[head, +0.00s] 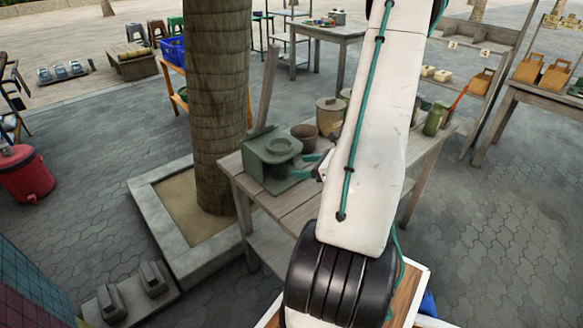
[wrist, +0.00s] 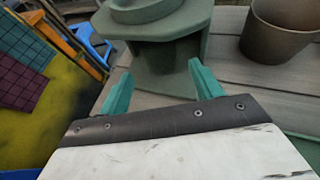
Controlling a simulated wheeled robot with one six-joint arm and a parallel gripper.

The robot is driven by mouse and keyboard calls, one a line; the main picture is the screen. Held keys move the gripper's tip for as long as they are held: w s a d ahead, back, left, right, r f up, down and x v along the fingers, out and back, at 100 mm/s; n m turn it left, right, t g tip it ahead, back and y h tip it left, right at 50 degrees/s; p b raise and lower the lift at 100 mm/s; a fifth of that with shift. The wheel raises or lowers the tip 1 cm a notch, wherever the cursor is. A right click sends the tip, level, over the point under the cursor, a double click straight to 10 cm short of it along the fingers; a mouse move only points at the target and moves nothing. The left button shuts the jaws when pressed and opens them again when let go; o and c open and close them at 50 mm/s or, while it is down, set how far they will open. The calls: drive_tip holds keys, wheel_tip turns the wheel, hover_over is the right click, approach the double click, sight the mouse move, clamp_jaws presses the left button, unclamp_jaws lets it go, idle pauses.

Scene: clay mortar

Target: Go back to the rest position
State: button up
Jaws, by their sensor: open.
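My gripper (wrist: 160,92) is open, its two teal fingers apart with nothing between them in the wrist view. Just ahead of the fingertips stands a green stand-like object (wrist: 165,55) with a round top, on a grey plank table (wrist: 232,75). In the head view the fingers show in part beside the same green object (head: 270,150), at the left end of the table (head: 298,200). My white arm crosses the middle of the head view and hides part of the table. I cannot tell whether the fingers touch the green object.
A brown pot (wrist: 282,28) stands right of the green object. A lidded tan pot (head: 330,115) and a green bottle (head: 433,120) stand farther along the table. A tree trunk (head: 220,100) in a square planter rises left of the table. Open paving lies to the right.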

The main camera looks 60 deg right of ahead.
drive_tip(key=shift+v, duration=0.9)
